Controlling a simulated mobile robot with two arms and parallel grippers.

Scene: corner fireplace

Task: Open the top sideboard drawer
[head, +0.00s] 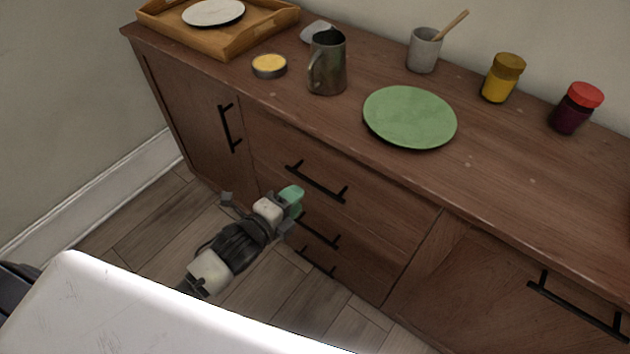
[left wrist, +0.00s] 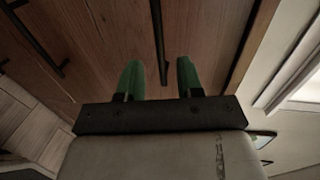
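The sideboard (head: 480,175) is brown wood with a stack of drawers in its middle. The top drawer's black bar handle (head: 317,183) shows in the head view, and the drawer front looks closed. My left gripper (head: 292,196) is in front of the drawers, just below and left of that handle. In the left wrist view, the green fingers of my left gripper (left wrist: 159,68) are apart. A black bar handle (left wrist: 158,40), seemingly the top drawer's, lies between and ahead of them; I cannot tell if they touch it. My right gripper is not in view.
Lower drawer handles (head: 320,231) are close to my left gripper. A left door handle (head: 229,128) and right door handle (head: 575,307) stick out. On top stand a wooden tray (head: 228,42), metal pitcher (head: 330,70), green plate (head: 410,118), cup (head: 424,52) and jars (head: 502,80).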

